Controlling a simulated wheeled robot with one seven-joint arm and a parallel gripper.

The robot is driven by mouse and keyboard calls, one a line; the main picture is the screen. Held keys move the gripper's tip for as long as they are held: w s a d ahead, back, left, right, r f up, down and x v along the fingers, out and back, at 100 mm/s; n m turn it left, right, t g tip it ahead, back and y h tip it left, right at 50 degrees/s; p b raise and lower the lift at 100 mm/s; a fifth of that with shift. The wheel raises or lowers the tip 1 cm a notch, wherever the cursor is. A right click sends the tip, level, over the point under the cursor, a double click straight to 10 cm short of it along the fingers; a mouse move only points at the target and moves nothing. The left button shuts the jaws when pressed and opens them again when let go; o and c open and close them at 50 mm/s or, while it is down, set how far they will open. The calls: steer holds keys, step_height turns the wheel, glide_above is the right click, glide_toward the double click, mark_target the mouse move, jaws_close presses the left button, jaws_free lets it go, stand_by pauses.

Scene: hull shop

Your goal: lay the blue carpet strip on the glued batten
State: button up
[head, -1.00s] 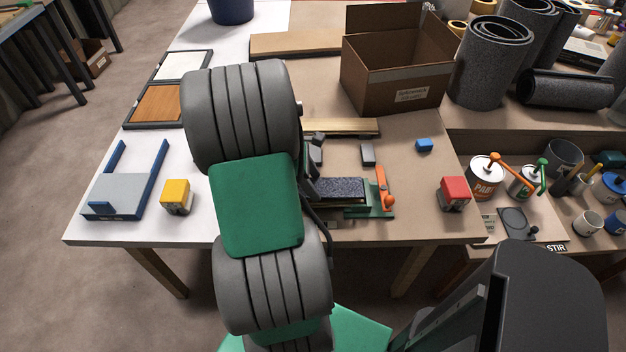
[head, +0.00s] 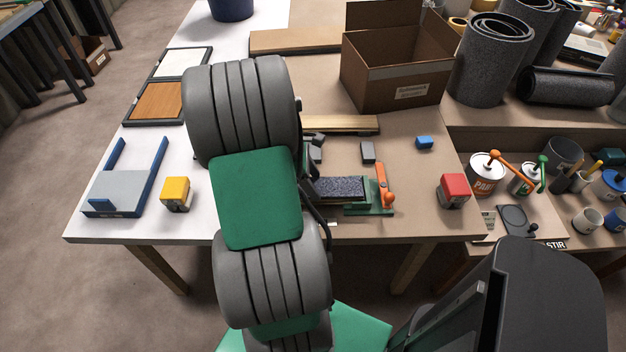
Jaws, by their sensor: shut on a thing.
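My gripper is hidden behind my own arm, so its jaws and anything between them do not show. A dark speckled grey-blue strip (head: 341,187) lies flat at a green fixture (head: 381,211) with an orange lever, just right of my arm; its left end is hidden. I cannot tell whether it is the blue carpet strip, and no plainly blue strip shows. A pale wooden batten (head: 350,125) lies behind it, running left to right, its left part hidden by my arm. Glue on it cannot be made out.
An open cardboard box (head: 391,89) stands behind.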

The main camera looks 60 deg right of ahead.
steer(key=shift+f, duration=0.3)
stand_by(0.4)
steer(key=o, duration=1.5)
steer(key=shift+c, duration=0.2)
step_height(320, 180, up, 7)
steer(key=p, duration=0.7)
steer(key=shift+p, duration=0.4)
